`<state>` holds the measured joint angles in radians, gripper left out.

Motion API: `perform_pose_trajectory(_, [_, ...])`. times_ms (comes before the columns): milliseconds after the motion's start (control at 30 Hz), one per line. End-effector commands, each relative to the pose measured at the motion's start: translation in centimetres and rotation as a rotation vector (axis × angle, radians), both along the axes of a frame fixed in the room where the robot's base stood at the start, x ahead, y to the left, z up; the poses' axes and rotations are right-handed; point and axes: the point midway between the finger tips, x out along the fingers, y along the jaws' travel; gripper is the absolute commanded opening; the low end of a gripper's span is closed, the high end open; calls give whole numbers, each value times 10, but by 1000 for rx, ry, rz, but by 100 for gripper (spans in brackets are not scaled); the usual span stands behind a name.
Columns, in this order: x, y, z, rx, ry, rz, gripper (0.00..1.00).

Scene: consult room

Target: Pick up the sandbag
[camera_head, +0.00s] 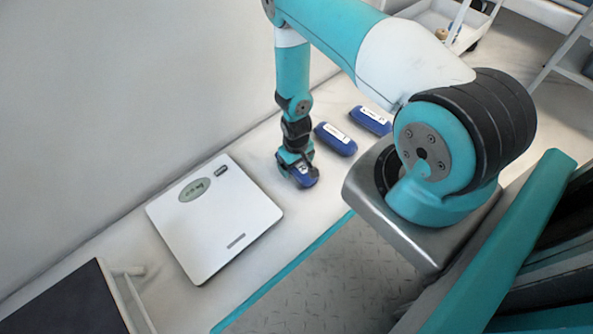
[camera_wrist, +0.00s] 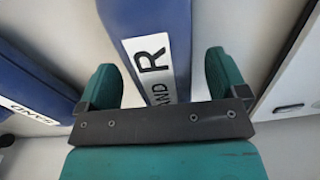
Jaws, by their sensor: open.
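A blue sandbag (camera_head: 304,180) with a white label lies on the pale bench top, directly under my gripper (camera_head: 297,166), which hides part of it. In the wrist view the same sandbag (camera_wrist: 128,15) runs between the two teal fingers of my gripper (camera_wrist: 160,62), one on each side, with gaps showing. A letter R shows on its label. Two more blue sandbags with white labels lie in a row behind it, a middle one (camera_head: 335,140) and a far one (camera_head: 370,122). One neighbouring sandbag (camera_wrist: 35,85) shows at the left of the wrist view.
A white scale (camera_head: 215,220) lies on the bench (camera_head: 130,235) just left of the gripper, and its edge shows at the right of the wrist view (camera_wrist: 298,80). A wall runs behind the bench. A dark panel (camera_head: 70,305) is at the lower left. A white cart (camera_head: 435,20) stands at the back.

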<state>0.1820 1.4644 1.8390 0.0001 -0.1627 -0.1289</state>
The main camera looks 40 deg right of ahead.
Motion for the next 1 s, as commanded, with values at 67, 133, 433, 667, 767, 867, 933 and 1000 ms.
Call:
perform_pose_trajectory(67, [0, 0, -12, 0, 0, 0, 92])
perform_pose_trajectory(133, [0, 0, -12, 0, 0, 0, 92])
perform_pose_trajectory(433, [0, 0, -10, 0, 0, 0, 59])
perform_pose_trajectory(667, [0, 0, -9, 0, -1, 0, 9])
perform_pose_trajectory(767, [0, 0, -9, 0, -1, 0, 9])
perform_pose_trajectory(867, [0, 0, -9, 0, -1, 0, 9])
perform_pose_trajectory(933, [0, 0, -7, 0, -1, 0, 9])
perform_pose_trajectory(1000, [1, 0, -4, 0, -1, 0, 9])
